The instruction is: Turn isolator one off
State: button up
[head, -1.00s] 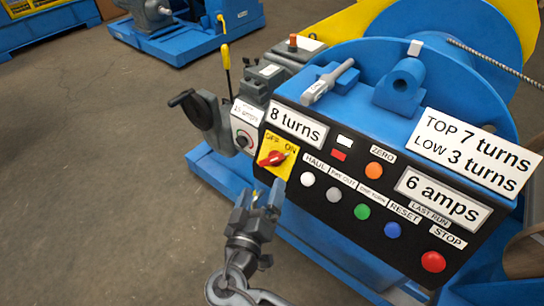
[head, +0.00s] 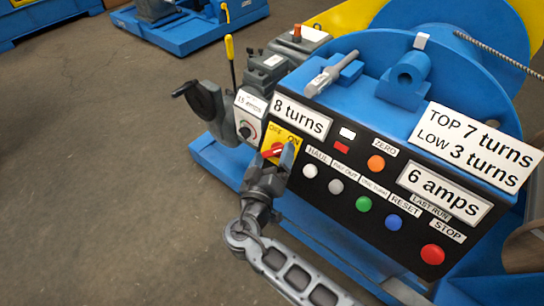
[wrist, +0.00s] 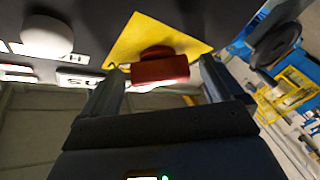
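A red rotary switch handle (head: 272,151) sits on a yellow plate (head: 267,138) marked OFF and ON, at the left end of the black control panel (head: 330,196). No isolator number is readable on it. My gripper (head: 279,157) is at the switch in the head view and covers part of the plate and handle. In the wrist view, the red handle (wrist: 160,71) lies between the tips of my open gripper (wrist: 162,82), with a gap on each side. The yellow plate (wrist: 160,38) is behind it.
Several push buttons sit right of the switch, the white one (head: 310,171) closest and a red stop button (head: 432,254) farthest. A grey unit with a black crank handle (head: 185,89) and a yellow-topped lever (head: 229,47) stand to the left. The floor at left is clear.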

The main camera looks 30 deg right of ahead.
jog(key=c, duration=1)
jog(key=shift+r+n+p, duration=0.1)
jog(key=shift+n+p, duration=0.3)
jog(key=shift+p, duration=0.05)
jog(key=shift+s+d+r+n+y+p, duration=0.1)
jog(key=shift+r+n+y+p, duration=0.15)
jog(key=shift+n+y+p, duration=0.8)
jog(key=n+p, duration=0.1)
jog(key=p, duration=0.1)
jog(key=n+y+p, duration=0.1)
jog(key=n, duration=0.1)
jog(key=shift+d+r+p, duration=0.1)
jog(key=shift+r+p, duration=0.15)
jog(key=shift+p, duration=0.15)
jog(key=n+y+p, duration=0.1)
jog(key=p, duration=0.2)
jog(key=n+g+y+p, duration=0.1)
jog(key=n+p, duration=0.1)
jog(key=n+y+p, duration=0.1)
jog(key=n+p, duration=0.1)
jog(key=p, duration=0.1)
jog(key=shift+d+r+g+p, duration=0.1)
jog(key=shift+r+g+p, duration=0.2)
jog(key=shift+g, duration=0.1)
jog(key=shift+f+n+g+y+p, duration=0.15)
jog(key=shift+n+g+y+p, duration=0.5)
jog(key=shift+n+p, duration=0.5)
jog(key=shift+w+n+g, duration=0.2)
jog(key=shift+n+g, duration=1.15)
jog(key=shift+n, duration=0.55)
